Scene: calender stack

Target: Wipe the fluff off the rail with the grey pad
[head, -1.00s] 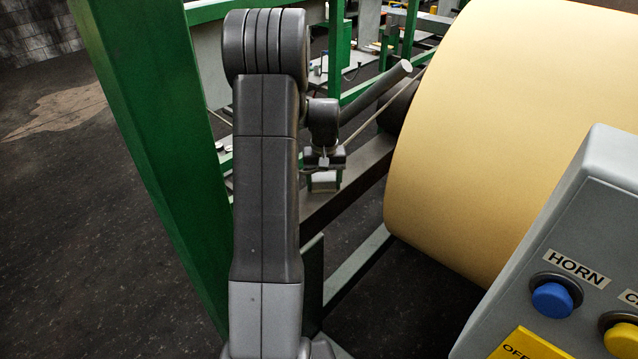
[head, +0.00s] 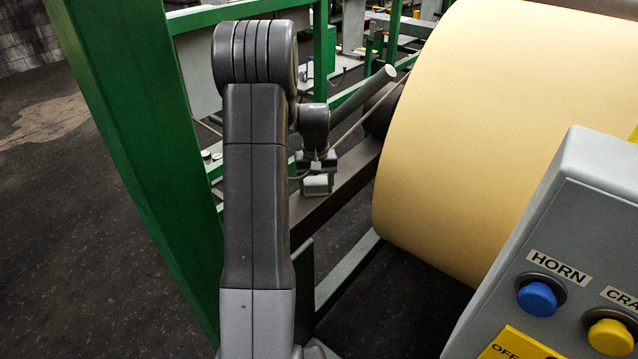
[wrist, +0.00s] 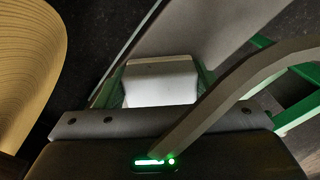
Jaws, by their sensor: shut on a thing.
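The grey pad (head: 316,186) is a small pale block under my gripper (head: 317,168), which is shut on it. In the wrist view the pad (wrist: 160,84) sits between the fingers, its face pale grey. The rail seems to be the dark grey beam (head: 348,180) running from lower left up to the right beside the big roll. The pad appears over this beam in the head view; I cannot tell whether it touches. I cannot make out any fluff. My arm hides part of the beam's near end.
A large tan roll (head: 480,130) stands close on the right of the pad. A green post (head: 125,130) rises on the left. A grey control box (head: 575,230) with blue and yellow buttons is at the lower right. A cable passes near my wrist.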

